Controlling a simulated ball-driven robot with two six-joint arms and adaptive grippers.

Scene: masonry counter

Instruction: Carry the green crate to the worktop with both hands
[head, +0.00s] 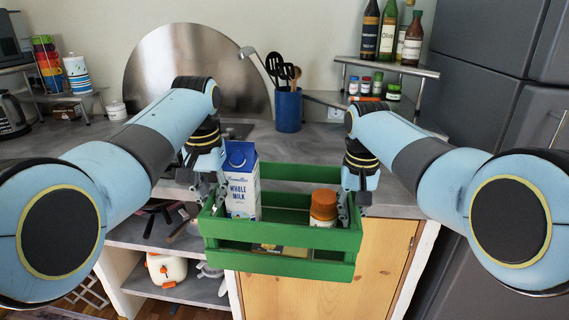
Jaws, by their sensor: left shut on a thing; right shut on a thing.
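The green crate (278,264) is in the middle of the head view, held up in front of the worktop's front edge. It looks roughly level. It holds a blue and white milk carton (242,187), a jar with an orange-brown lid (323,204) and a low yellowish item (268,248), partly hidden by the slats. My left gripper (212,200) is shut on the crate's left end. My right gripper (350,202) is shut on its right end. The grey worktop (310,143) lies behind the crate.
A blue utensil holder (288,110) stands at the back of the worktop, beside a round steel disc (180,65). A small shelf with spice jars (365,86) is at the right. The worktop's middle looks clear. Open shelves (160,240) with cookware are below.

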